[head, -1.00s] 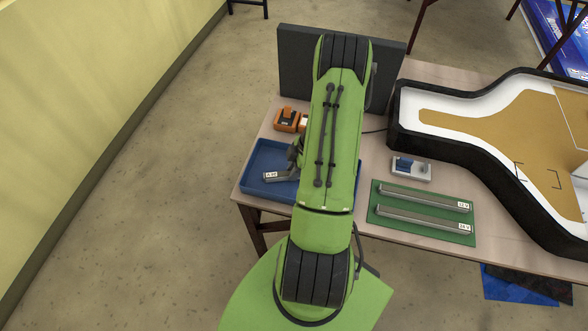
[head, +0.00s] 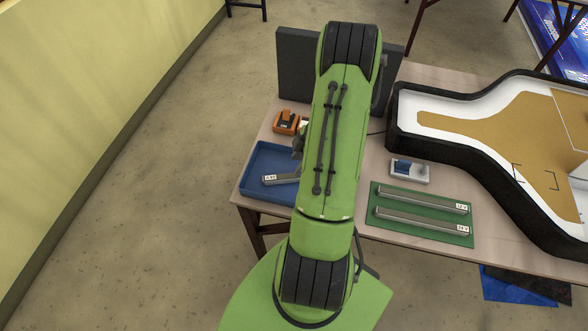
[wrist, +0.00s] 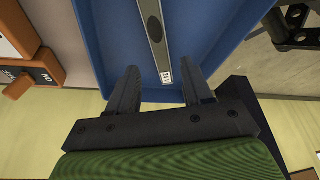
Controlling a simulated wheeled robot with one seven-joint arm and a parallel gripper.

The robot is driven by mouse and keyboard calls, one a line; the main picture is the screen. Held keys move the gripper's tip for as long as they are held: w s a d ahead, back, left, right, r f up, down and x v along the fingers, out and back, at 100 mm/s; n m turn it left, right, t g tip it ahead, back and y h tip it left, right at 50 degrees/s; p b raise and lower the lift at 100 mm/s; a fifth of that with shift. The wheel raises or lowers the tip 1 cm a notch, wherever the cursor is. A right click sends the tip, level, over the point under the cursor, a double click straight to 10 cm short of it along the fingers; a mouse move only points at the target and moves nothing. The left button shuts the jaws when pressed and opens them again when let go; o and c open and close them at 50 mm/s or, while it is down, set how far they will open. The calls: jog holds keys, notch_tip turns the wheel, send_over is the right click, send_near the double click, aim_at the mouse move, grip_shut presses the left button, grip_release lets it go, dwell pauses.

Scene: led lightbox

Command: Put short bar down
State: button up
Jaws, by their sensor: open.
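The short bar (head: 283,179) is grey with a small white label at one end. It lies in the blue tray (head: 247,186), and my arm hides its right part in the head view. In the wrist view the bar (wrist: 152,30) lies on the floor of the blue tray (wrist: 100,30), its labelled end toward my gripper. My gripper (wrist: 161,73) is open, its two fingers spread on either side of the line of the bar and apart from it. In the head view only a dark bit of the gripper shows beside my arm.
Two longer labelled bars lie on a green mat (head: 388,224) right of my arm. A small grey-and-blue device (head: 410,171) sits behind the mat. An orange device (head: 286,122) stands behind the tray. A black-walled box (head: 440,155) fills the table's right side.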

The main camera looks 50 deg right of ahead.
jog(key=v, duration=0.7)
jog(key=w+a+r+m+h, duration=0.1)
jog(key=w+a+r+m, duration=0.15)
jog(key=a+r, duration=0.6)
jog(key=w+a+r+m+h, duration=0.1)
jog(key=w+a+r, duration=0.2)
jog(key=a+r, duration=0.55)
jog(key=s+a+r+m+t, duration=0.2)
jog(key=s+a+r+m, duration=0.3)
jog(key=s+a, duration=0.5)
jog(key=shift+s+a+r+m+t+h, duration=0.35)
jog(key=shift+s+a+r+t+h, duration=0.1)
jog(key=shift+a, duration=0.4)
jog(key=shift+w, duration=0.1)
jog(key=shift+a, duration=0.1)
jog(key=shift+c, duration=0.7)
